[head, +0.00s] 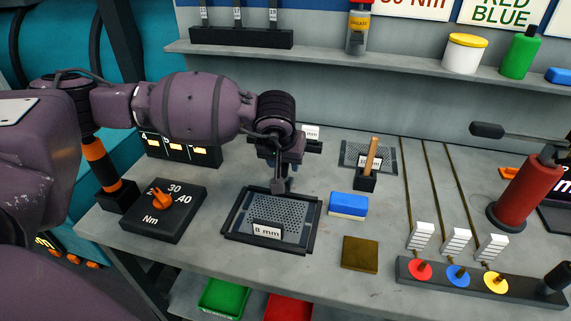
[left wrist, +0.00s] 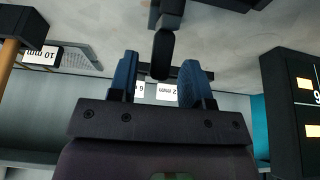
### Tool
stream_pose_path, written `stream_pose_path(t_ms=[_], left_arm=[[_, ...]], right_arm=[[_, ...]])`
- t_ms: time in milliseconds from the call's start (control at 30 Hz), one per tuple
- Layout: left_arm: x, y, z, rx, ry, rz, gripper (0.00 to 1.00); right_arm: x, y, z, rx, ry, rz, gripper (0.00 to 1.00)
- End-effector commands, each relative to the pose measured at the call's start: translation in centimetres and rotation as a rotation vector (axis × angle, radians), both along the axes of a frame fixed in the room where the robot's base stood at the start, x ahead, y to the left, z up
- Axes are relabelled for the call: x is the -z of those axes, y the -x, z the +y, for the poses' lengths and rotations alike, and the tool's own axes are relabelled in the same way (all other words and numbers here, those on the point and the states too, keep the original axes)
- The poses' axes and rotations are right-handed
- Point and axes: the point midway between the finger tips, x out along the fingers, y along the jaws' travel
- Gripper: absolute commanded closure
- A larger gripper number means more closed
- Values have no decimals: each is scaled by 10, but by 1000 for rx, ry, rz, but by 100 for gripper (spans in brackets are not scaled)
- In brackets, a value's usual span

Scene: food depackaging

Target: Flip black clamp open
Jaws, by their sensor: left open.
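My left gripper (head: 284,170) is over the back edge of the tray with the 8 mm label (head: 267,230). In the left wrist view its two blue fingers (left wrist: 161,78) are apart. A black lever with a rounded end, which looks like the black clamp (left wrist: 163,52), shows in the gap between the fingertips. I cannot tell whether the fingers touch it. In the head view the clamp (head: 278,187) is a small dark shape below the gripper, partly hidden by it. My right gripper is out of view.
A blue and white block (head: 348,204) and a brown square (head: 360,253) lie right of the tray. A torque dial box (head: 163,212) stands at left. A wooden-handled tool (head: 371,156) stands behind right. A red cylinder (head: 525,195) stands far right.

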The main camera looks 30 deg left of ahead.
Motion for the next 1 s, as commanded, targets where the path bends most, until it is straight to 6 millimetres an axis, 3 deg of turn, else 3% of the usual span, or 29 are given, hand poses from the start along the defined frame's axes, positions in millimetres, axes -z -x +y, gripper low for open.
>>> stream_pose_path(t_ms=[200,567,867,1000], left_arm=[[19,-8,2,-2,1,1,55],[22,-9,2,-1,1,0,55],[22,-9,2,-1,1,0,100],[22,-9,2,-1,0,0,100]], right_arm=[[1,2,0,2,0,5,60],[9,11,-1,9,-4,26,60],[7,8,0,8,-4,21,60],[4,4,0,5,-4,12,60]])
